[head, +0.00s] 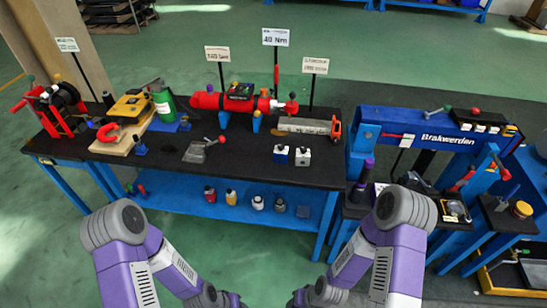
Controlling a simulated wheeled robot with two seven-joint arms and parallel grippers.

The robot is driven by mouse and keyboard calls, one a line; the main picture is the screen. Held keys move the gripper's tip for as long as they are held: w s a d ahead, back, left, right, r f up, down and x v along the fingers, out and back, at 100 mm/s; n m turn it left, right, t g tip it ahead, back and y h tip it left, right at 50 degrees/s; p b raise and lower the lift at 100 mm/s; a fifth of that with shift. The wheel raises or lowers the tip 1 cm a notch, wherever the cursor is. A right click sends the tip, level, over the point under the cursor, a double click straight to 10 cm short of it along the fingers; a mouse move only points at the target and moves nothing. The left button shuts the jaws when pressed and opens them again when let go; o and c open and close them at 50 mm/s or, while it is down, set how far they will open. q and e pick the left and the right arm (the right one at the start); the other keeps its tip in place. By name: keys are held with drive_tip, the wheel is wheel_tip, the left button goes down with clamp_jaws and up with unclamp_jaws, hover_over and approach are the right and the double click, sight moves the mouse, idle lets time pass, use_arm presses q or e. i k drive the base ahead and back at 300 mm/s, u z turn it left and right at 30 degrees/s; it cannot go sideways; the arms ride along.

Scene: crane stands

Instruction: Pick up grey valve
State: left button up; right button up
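No object is plainly labelled as the grey valve, and the pieces are small in the head view. A flat grey piece (195,152) lies on the black top of the long blue bench (250,172). A small grey lever with a red knob (214,140) is beside or on it; I cannot tell if they are joined. My two purple arms reach down to the bottom edge in front of the bench. Neither gripper's fingers show, and both arms are apart from these pieces.
A red cylinder (208,101), a green canister (163,104), a yellow device (130,106) and a grey bar (303,125) crowd the bench's back. Two small blocks (281,151) stand near its right end. Several small bottles sit on the blue lower shelf (175,193). The bench's front left top is mostly clear.

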sight(301, 160)
drive_tip(key=u, duration=1.55)
drive_tip(key=i, duration=1.5)
drive_tip(key=z, duration=1.55)
